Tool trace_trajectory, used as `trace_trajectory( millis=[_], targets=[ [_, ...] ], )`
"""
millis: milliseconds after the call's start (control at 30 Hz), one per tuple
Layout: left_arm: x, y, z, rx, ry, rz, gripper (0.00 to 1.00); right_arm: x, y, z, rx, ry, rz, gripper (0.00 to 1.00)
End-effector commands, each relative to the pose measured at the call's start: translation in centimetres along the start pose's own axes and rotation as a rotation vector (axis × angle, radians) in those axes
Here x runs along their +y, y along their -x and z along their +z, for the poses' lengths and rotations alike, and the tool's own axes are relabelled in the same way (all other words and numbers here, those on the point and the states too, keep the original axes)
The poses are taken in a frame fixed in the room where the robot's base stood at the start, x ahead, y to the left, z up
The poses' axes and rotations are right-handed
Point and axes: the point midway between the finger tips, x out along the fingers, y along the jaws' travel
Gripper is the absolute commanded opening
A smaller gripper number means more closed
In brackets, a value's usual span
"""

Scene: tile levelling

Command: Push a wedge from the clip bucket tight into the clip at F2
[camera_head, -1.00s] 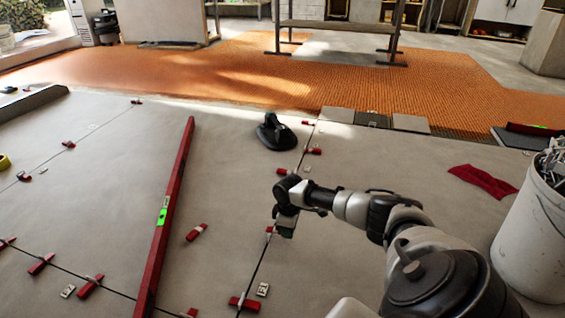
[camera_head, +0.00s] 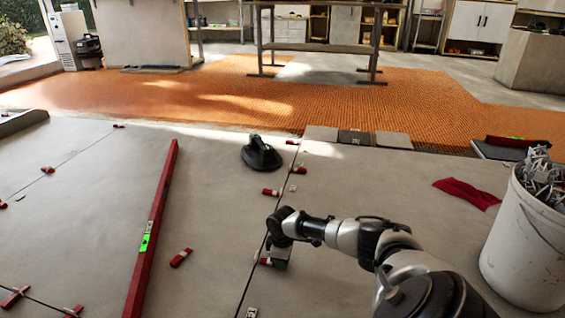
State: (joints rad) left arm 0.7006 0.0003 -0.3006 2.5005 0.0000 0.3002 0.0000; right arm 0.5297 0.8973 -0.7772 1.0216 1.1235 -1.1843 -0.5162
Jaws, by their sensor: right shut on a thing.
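My right gripper (camera_head: 279,262) is down at the tile joint in the middle of the view, shut on a red wedge (camera_head: 266,262). Only the wedge's left end shows; the rest is hidden by the gripper. The clip there is mostly hidden too, so I cannot tell how deep the wedge sits in it. Farther along the same joint are a red wedge with a clip (camera_head: 271,192) and another red wedge (camera_head: 293,142). The white clip bucket (camera_head: 524,245) at the right edge is full of pale clips. My left gripper is not in view.
A long red spirit level (camera_head: 155,225) lies on the tiles at left. A loose-looking red wedge (camera_head: 181,258) lies between it and the joint. A black suction lifter (camera_head: 261,155) stands beyond my gripper. A red cloth (camera_head: 467,194) lies near the bucket.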

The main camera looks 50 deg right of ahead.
Motion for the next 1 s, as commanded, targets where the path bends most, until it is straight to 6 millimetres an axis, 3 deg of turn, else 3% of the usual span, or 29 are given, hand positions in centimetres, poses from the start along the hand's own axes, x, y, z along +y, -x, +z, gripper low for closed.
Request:
trace_trajectory(
  millis=[567, 1000],
  targets=[
    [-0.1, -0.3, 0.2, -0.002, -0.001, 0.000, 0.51, 0.0, -0.2, -0.1, 0.000, -0.001, 0.000, 0.03],
    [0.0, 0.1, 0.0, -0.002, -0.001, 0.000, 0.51, 0.0, -0.3, -1.3, 0.000, -0.001, -0.001, 0.03]
  ],
)
